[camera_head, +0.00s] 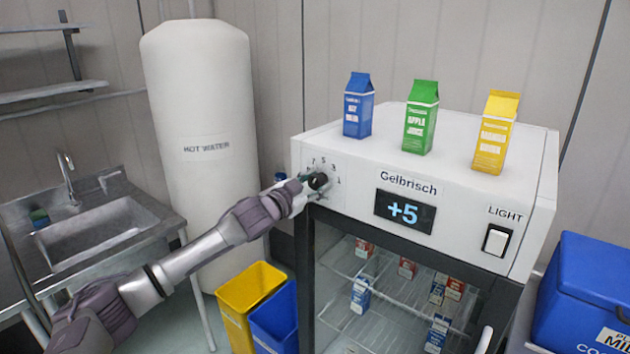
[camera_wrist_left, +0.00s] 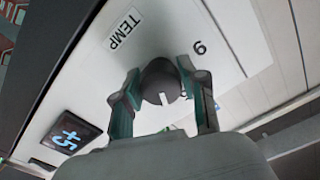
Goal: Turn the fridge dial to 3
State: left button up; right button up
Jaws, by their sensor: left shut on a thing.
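The white fridge (camera_head: 455,200) stands at the right with a black display (camera_head: 403,211) reading +5. Its dark round dial (camera_head: 319,182) is at the left end of the top panel, with a ring of numbers partly hidden by my gripper. My left gripper (camera_head: 308,184) is at the dial. In the left wrist view, its two fingers are closed on either side of the dial (camera_wrist_left: 161,84), which has a white pointer mark. A 9 and the word TEMP (camera_wrist_left: 124,30) show beside it. The display also shows there (camera_wrist_left: 68,132). My right gripper is not in view.
Blue, green and yellow cartons (camera_head: 420,117) stand on the fridge top. A light switch (camera_head: 496,240) is at the panel's right. A yellow bin (camera_head: 246,300) and a blue bin (camera_head: 275,318) stand below my left arm. A hot water tank (camera_head: 200,110) and sink (camera_head: 95,235) are left.

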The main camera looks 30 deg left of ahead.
pick_arm(q)
jog(key=shift+m+p, duration=0.3)
jog(key=shift+m, duration=1)
jog(key=o, duration=1.2)
jog(key=shift+c, duration=0.2)
jog(key=shift+s, duration=0.1)
